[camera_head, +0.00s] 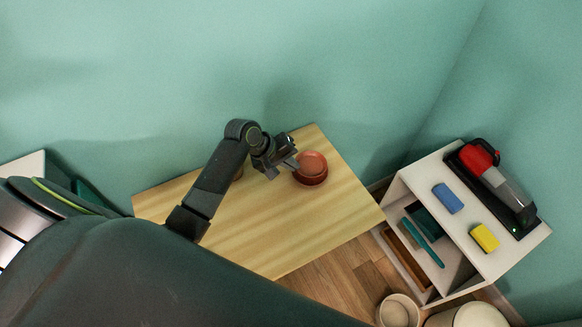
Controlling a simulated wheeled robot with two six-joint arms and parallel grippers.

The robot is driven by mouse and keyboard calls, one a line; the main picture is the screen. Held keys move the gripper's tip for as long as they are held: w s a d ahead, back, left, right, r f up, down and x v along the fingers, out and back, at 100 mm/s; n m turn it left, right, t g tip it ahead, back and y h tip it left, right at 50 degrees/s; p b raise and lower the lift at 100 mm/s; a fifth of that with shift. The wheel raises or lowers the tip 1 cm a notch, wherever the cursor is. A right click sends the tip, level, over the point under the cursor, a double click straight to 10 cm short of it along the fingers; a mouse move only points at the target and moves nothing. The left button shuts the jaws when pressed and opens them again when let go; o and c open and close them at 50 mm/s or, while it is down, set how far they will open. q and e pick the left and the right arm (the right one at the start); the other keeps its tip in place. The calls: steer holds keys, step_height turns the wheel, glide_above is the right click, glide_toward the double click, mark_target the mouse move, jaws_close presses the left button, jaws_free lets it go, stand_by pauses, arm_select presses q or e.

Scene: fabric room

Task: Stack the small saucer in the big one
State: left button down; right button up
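A small reddish saucer (312,162) shows inside the outline of a bigger, darker red saucer (311,183) on the wooden table. From above I cannot tell whether the small one rests fully in the big one. My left gripper (284,169) is just left of the two saucers, close to their rim. Its fingers are small and dark here, and I cannot tell whether they are open or touch a rim. My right gripper is not in view.
The wooden table (262,225) is mostly bare in front. A brownish thing is partly hidden behind my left arm. At right a white shelf unit (507,257) holds a blue block (448,198), a yellow block (484,237) and a red-and-black handheld device (494,183). Round containers (398,312) stand below.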

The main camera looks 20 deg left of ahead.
arm_select(q)
steer(key=shift+s+f, duration=0.1)
steer(key=shift+f, duration=1.3)
steer(key=c, duration=1.7)
jaws_free()
steer(key=shift+b+v, duration=0.45)
steer(key=shift+v, duration=5.55)
